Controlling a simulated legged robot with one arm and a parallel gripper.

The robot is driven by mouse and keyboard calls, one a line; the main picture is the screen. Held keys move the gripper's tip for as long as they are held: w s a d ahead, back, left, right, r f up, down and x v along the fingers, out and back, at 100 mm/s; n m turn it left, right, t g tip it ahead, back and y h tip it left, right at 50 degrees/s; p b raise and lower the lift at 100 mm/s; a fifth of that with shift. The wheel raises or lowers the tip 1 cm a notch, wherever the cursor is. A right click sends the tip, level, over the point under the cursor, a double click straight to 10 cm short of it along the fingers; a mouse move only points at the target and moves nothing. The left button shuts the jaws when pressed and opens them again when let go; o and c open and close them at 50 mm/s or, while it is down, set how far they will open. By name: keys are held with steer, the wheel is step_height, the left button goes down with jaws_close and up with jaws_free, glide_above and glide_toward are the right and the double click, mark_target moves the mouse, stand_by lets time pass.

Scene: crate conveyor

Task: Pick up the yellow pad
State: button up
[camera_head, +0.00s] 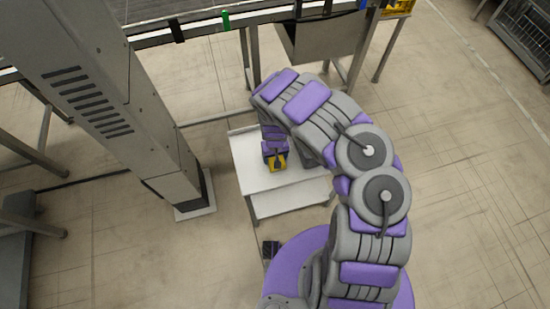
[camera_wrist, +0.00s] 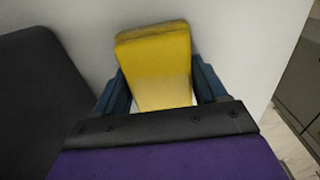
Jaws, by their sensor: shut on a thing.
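The yellow pad (camera_wrist: 158,65) is a flat yellow block between the two dark blue fingers of my gripper (camera_wrist: 162,88) in the wrist view. My gripper is shut on it, one finger at each side. I cannot tell whether the pad touches the tabletop. My gripper hides the pad's near end.
A grey column (camera_head: 135,110) stands left of the white table. The conveyor frame (camera_head: 200,33) runs behind it, with a grey box (camera_head: 320,40) on its near side. A dark object fills the left of the wrist view (camera_wrist: 40,105).

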step_height(320, 180, up, 10)
steer(key=p, duration=0.4)
steer(key=shift+p, duration=0.4)
